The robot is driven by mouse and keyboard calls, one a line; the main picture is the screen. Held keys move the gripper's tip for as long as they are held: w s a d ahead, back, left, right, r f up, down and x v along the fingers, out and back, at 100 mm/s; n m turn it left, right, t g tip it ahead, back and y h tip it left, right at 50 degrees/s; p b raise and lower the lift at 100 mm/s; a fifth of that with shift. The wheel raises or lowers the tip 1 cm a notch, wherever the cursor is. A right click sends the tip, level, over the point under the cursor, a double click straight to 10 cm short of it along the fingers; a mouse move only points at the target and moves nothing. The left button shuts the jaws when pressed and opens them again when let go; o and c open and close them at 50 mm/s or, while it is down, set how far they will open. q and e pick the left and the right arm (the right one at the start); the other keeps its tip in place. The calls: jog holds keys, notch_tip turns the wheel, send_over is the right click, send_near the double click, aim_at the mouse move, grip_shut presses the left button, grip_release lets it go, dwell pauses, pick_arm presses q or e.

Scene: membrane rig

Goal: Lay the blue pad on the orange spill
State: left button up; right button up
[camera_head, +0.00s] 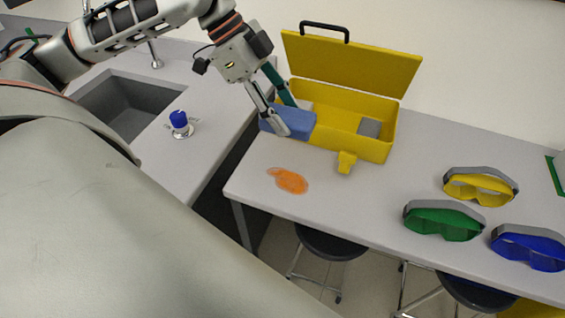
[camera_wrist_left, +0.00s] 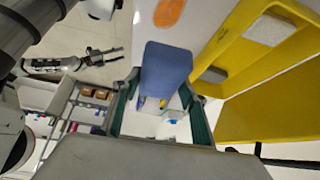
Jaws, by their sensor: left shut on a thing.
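The blue pad (camera_head: 300,121) is in my left gripper (camera_head: 284,120), at the left end of the open yellow case (camera_head: 345,142). The left gripper is shut on the pad; the pad also shows between its fingers in the left wrist view (camera_wrist_left: 166,68). I cannot tell whether the pad touches the case. The orange spill (camera_head: 290,181) lies uncovered on the grey-white bench, nearer the front edge than the pad; its end shows in the left wrist view (camera_wrist_left: 168,12). What looks like my right gripper (camera_wrist_left: 110,57) is at the left of the left wrist view, its opening unclear.
The case's lid stands up behind it, and a grey block (camera_head: 369,127) lies inside. Yellow goggles (camera_head: 480,190), green goggles (camera_head: 443,222) and blue goggles (camera_head: 530,250) lie to the right. A sink (camera_head: 130,105) and a blue-topped fitting (camera_head: 180,122) are left. Bench around the spill is clear.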

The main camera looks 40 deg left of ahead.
pick_arm(q)
notch_tip(320, 180, down, 13)
jog(key=shift+b, duration=0.95)
jog(key=shift+f, duration=0.4)
notch_tip(320, 180, down, 3)
jog(key=shift+f+b, duration=0.15)
jog(key=shift+b, duration=0.2)
jog(key=shift+f, duration=0.3)
pick_arm(e)
jog(key=shift+w+a+r+t+y, duration=0.15)
jog(key=shift+w+a+y, duration=0.05)
jog(key=shift+w+a, duration=0.25)
jog(key=shift+w+a+r+t+y, duration=0.2)
jog(key=shift+w+a, duration=0.1)
jog(key=shift+a, duration=0.2)
